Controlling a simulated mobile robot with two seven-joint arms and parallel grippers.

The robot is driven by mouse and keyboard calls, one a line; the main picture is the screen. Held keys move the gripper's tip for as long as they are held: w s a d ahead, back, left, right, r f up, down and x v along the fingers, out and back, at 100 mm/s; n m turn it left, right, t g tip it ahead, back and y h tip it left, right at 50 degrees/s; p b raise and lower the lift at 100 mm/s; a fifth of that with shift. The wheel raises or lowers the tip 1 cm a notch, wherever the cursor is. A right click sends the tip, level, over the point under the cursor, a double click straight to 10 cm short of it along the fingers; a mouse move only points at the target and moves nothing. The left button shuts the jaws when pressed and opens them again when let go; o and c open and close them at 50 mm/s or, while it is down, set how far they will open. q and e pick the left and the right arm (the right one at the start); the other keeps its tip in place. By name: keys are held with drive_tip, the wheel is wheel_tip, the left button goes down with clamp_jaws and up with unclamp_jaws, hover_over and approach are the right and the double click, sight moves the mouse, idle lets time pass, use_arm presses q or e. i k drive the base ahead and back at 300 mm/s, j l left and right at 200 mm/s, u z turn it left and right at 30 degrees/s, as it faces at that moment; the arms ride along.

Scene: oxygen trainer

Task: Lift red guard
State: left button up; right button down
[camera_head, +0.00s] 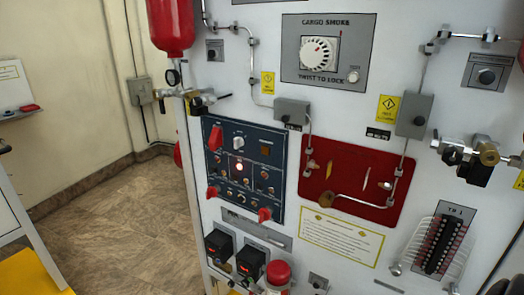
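A dark blue switch panel (243,170) is on the front of the white trainer, left of centre. A red guard (214,138) sits at its upper left, beside a pale round knob (238,143). Smaller red guards show at its lower left (212,192) and lower right (264,215). Whether each guard is raised or lowered is too small to tell. Neither of my grippers is in view.
A red plate (352,180) with bent tubing is right of the panel. Black switch boxes (250,262) and a red button (278,272) sit below. A valve (198,101) sticks out above left. Floor (110,215) at left is open.

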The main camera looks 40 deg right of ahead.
sight(215, 141)
drive_tip(key=i+j, duration=0.1)
drive_tip(key=i, duration=0.2)
drive_tip(key=i+z, duration=0.1)
drive_tip(key=z, duration=0.4)
drive_tip(key=i+j+z, duration=0.1)
drive_tip(key=z, duration=0.4)
